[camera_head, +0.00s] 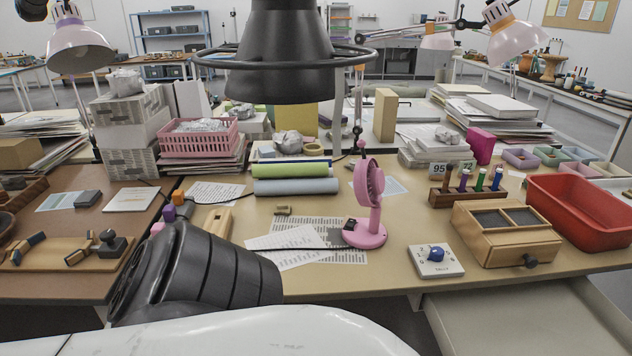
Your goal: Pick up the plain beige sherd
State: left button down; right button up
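I cannot pick out a plain beige sherd for certain. A small tan piece (283,210) lies on the table in the middle, just behind the printed sheets; it is too small to tell whether it is a sherd. Neither of my grippers shows. A black and white arm part of mine fills the lower left and hides the table's front edge there.
A pink fan (369,205) stands on the table (330,279) right of the printed sheets (307,240). To the right are a dial box (436,262), a wooden drawer box (505,235) and a red tray (580,212). Rolled mats (295,186) lie behind. A large black shape blocks the top centre.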

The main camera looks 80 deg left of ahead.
aim_at(282, 208)
jog(key=i, duration=0.35)
jog(key=u, duration=2.8)
jog(key=i, duration=0.5)
jog(key=u, duration=0.05)
jog(key=k, duration=0.5)
jog(key=z, duration=2.75)
jog(key=k, duration=0.75)
jog(key=u, duration=3)
